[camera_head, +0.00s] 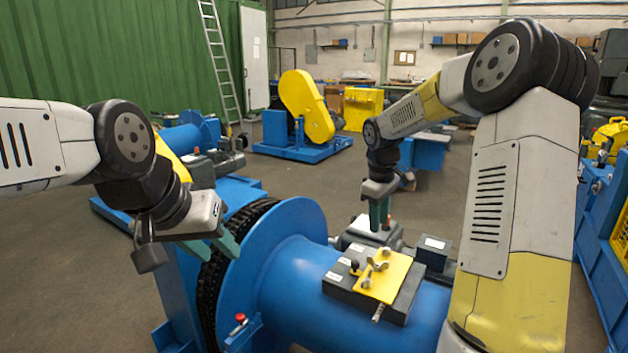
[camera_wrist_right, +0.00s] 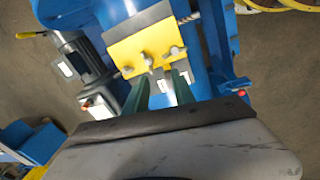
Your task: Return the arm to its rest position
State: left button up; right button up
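My left gripper (camera_head: 226,250) comes in from the left in the head view. Its two green fingers are apart, close to the black chain (camera_head: 208,290) beside the round blue flange; I cannot tell whether they touch it. My right gripper (camera_head: 379,224) hangs fingers-down behind the yellow plate (camera_head: 392,270) in the head view. In the right wrist view its two green fingers (camera_wrist_right: 161,76) stand apart with nothing held between them, and the yellow plate (camera_wrist_right: 140,46) with its knobs shows beyond them.
A blue drum (camera_head: 290,275) carries a dark block (camera_head: 400,305) under the yellow plate. A small dark box (camera_head: 433,250) stands behind it. A red button (camera_head: 240,318) is at the drum's front. A blue and yellow machine (camera_head: 308,110) stands farther back, with open floor around it.

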jog(key=s+a+r+m+t, duration=0.2)
jog(key=s+r+m, duration=0.1)
jog(key=s+r, duration=0.85)
jog(key=s+a+m+t+y, duration=0.2)
jog(key=s+m, duration=0.3)
jog(key=s, duration=1.1)
jog(key=shift+s+a+m+t+y, duration=0.3)
jog(key=shift+s+a+t+y, duration=0.15)
jog(key=shift+a, duration=0.2)
jog(key=shift+w+f, duration=0.1)
jog(key=shift+w, duration=0.05)
